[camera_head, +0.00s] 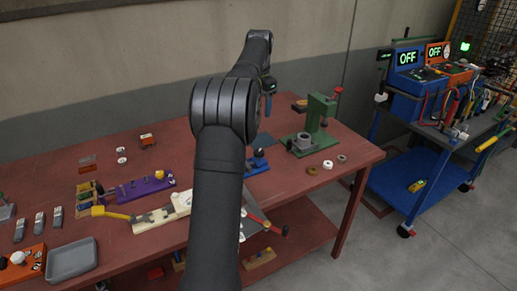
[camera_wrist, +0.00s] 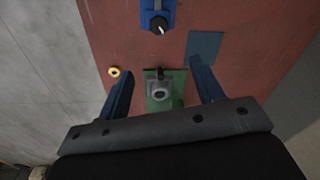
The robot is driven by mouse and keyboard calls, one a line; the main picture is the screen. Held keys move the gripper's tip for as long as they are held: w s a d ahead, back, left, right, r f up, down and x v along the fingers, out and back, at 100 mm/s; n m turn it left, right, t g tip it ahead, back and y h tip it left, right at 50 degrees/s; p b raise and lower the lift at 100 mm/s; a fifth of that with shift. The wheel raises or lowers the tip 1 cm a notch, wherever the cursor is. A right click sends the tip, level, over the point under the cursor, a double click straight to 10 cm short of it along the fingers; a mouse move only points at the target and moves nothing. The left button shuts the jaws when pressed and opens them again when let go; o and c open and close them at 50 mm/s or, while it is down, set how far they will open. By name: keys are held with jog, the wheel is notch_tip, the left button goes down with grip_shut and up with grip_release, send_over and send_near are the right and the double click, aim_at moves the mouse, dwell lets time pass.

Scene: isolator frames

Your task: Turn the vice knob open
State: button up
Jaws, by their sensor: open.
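My gripper (camera_head: 268,88) hangs above the far part of the red table, partly hidden behind my arm in the head view. In the wrist view the gripper (camera_wrist: 161,66) has its two blue fingers spread wide, with nothing held. A green press-like fixture (camera_head: 323,112) with a grey round part (camera_head: 303,141) stands near the table's right end. In the wrist view the green fixture (camera_wrist: 177,82) shows between and below the fingers. A blue fixture with a dark knob (camera_head: 259,153) is left of it; this knob (camera_wrist: 158,25) is at the wrist view's top. I cannot tell which part is the vice knob.
Loose rings (camera_head: 328,164) lie in front of the green fixture. A purple fixture (camera_head: 145,188), a cream fixture (camera_head: 155,216) and a grey tray (camera_head: 72,259) occupy the left of the table (camera_head: 345,138). A blue cart (camera_head: 420,180) with instruments stands right, across a floor gap.

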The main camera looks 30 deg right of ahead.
aim_at(259, 151)
jog(key=f+m, duration=0.1)
jog(key=f, duration=0.5)
jog(key=f+m, duration=0.1)
jog(key=f, duration=0.5)
jog(key=w+f+m, duration=0.1)
jog(key=f+m, duration=0.1)
jog(key=f, duration=0.5)
jog(key=shift+w+d+g, duration=0.1)
jog(key=shift+d+g, duration=0.15)
jog(key=shift+g, duration=0.15)
jog(key=c, duration=1)
jog(key=shift+n, duration=0.4)
jog(key=n, duration=0.4)
jog(key=shift+n, duration=0.4)
jog(key=n, duration=0.5)
